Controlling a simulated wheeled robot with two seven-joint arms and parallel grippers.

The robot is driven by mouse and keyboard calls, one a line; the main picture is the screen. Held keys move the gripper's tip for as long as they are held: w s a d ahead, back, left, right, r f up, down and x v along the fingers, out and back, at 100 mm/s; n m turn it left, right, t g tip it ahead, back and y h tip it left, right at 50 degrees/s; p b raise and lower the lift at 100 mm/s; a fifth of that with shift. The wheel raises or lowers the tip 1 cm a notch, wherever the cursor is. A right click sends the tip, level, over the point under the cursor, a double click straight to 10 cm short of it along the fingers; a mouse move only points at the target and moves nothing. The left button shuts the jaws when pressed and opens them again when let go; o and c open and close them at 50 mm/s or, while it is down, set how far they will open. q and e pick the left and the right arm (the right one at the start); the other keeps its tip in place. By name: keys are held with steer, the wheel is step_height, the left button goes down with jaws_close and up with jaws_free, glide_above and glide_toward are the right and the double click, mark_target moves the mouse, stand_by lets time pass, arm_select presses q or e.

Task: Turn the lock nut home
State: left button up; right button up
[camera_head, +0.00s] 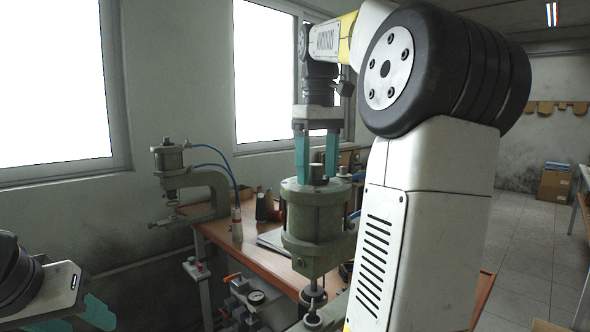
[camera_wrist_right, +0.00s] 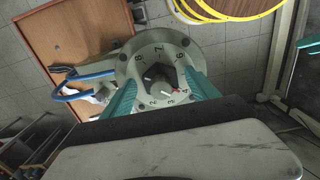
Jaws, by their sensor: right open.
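A grey-green pneumatic press head (camera_head: 314,225) stands at the bench, with a small dark lock nut (camera_head: 317,171) on top. My right gripper (camera_head: 317,172) points down over it, its teal fingers apart on either side of the nut. In the right wrist view, a numbered dial ring (camera_wrist_right: 136,68) surrounds the dark nut (camera_wrist_right: 163,76), with a white mark and a red mark near its lower edge. The right gripper (camera_wrist_right: 161,92) shows there with a finger on each side; contact with the nut cannot be made out. My left gripper (camera_head: 75,318) is partly in view at the lower left, its fingertips cut off.
A second press (camera_head: 190,185) stands at the left end of the wooden bench (camera_head: 225,235). Blue air hoses (camera_wrist_right: 72,85) run beside the near press head. My right arm hides much of the right side.

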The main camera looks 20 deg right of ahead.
steer(key=c, duration=1.4)
steer(key=shift+o, duration=0.2)
steer(key=shift+m, duration=0.3)
steer(key=m, duration=0.5)
steer(key=shift+a, duration=0.15)
steer(key=m, duration=0.6)
steer(key=shift+a, duration=0.1)
steer(key=shift+w+m, duration=0.1)
steer(key=shift+m, duration=0.3)
steer(key=o, duration=1.4)
steer(key=shift+c, duration=0.2)
